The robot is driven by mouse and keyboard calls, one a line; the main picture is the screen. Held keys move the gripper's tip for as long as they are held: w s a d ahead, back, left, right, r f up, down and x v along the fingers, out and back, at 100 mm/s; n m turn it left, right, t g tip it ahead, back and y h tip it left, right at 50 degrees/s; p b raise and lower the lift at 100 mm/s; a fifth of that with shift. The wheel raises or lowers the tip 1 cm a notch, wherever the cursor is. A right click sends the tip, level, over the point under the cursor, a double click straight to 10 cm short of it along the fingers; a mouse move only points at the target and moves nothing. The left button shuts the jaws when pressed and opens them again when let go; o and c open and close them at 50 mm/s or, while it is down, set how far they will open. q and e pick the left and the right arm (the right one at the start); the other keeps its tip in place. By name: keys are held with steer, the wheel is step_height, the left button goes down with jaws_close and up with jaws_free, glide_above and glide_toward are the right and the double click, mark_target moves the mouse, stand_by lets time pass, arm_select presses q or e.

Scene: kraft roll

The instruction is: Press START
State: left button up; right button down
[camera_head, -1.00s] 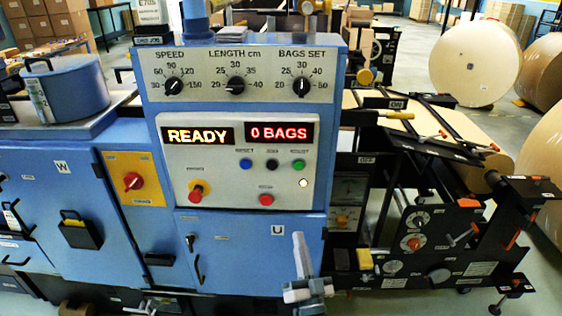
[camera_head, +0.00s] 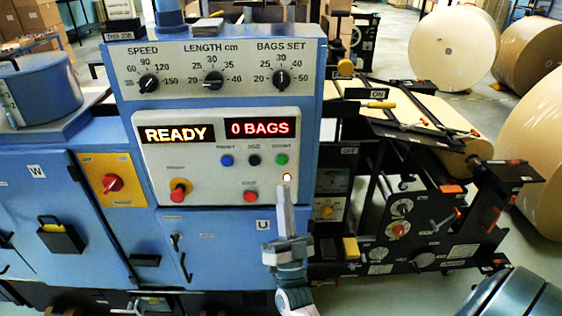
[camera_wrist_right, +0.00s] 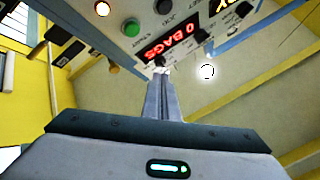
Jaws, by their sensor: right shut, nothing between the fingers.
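The white control panel (camera_head: 215,185) on the blue machine carries a blue button (camera_head: 227,160), a black button (camera_head: 253,159) and a green button (camera_head: 281,159). The green button also shows in the right wrist view (camera_wrist_right: 131,28). My right gripper (camera_head: 284,190) is shut and empty. Its fingers point up in front of the panel's lower right corner, below the green button and just under a small glowing lamp (camera_head: 287,177). Contact with the panel cannot be made out. My left gripper is not in view.
The displays read READY (camera_head: 177,134) and 0 BAGS (camera_head: 260,128). A red-and-yellow knob (camera_head: 178,190) and a red button (camera_head: 250,196) sit lower on the panel. Three dials are above. Black machine framework (camera_head: 400,225) and large paper rolls (camera_head: 455,52) stand to the right.

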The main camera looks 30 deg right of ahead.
mark_target(282, 160)
steer(key=shift+w+d, duration=0.1)
steer(key=shift+w, duration=0.05)
steer(key=shift+w+d+b, duration=0.4)
steer(key=shift+w+d, duration=0.35)
steer(key=shift+w, duration=0.45)
steer(key=shift+w+d+b, duration=0.4)
steer(key=shift+w+d, duration=0.3)
steer(key=shift+w, duration=0.5)
steer(key=shift+w+d+b, duration=0.4)
steer(key=shift+w+d, duration=0.35)
steer(key=shift+w, duration=0.45)
